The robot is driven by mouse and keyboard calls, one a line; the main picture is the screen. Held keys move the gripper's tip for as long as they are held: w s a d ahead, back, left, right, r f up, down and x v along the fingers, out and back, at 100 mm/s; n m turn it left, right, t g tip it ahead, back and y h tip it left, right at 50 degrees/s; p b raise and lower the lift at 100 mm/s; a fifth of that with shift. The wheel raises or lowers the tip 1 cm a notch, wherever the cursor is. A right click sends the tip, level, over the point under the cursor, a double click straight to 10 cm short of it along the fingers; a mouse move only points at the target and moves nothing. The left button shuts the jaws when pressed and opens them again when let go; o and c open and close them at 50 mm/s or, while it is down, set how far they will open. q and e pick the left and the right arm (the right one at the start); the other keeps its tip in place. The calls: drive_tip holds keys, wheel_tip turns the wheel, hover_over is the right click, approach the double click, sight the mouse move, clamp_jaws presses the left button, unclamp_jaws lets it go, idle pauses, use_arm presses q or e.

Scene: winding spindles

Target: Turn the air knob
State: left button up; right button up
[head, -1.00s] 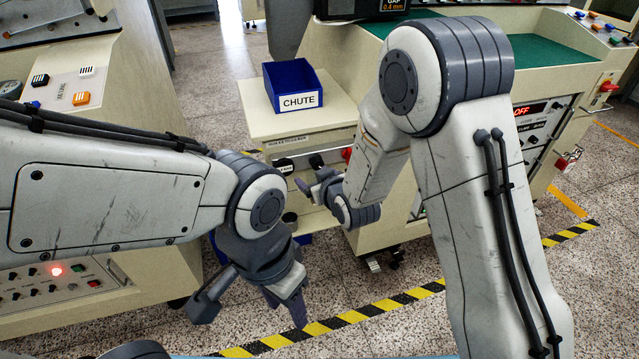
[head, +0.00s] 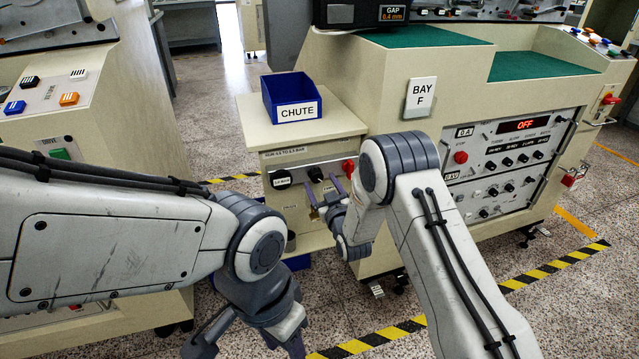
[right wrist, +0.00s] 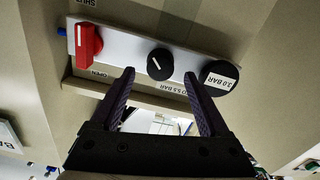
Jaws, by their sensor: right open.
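The air knob (head: 315,173) is a round black knob with a white pointer line, on the pale panel under the CHUTE bin. It also shows in the right wrist view (right wrist: 160,63). My right gripper (head: 321,186) is open and empty just in front of the panel. In the right wrist view, its two dark fingertips (right wrist: 159,74) lie to either side of the knob, which appears beyond them; no contact is visible. My left gripper (head: 250,342) hangs low at the bottom edge, away from the panel; its tips are partly cut off.
A black round piece labelled 3.0 BAR (right wrist: 219,77) and a red handle (right wrist: 88,45) flank the knob closely. A blue CHUTE bin (head: 292,98) stands above. The cream machine cabinet (head: 400,165) is close to my right arm.

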drive_tip(key=shift+x, duration=1)
drive_tip(key=shift+c, duration=0.3)
clamp_jaws()
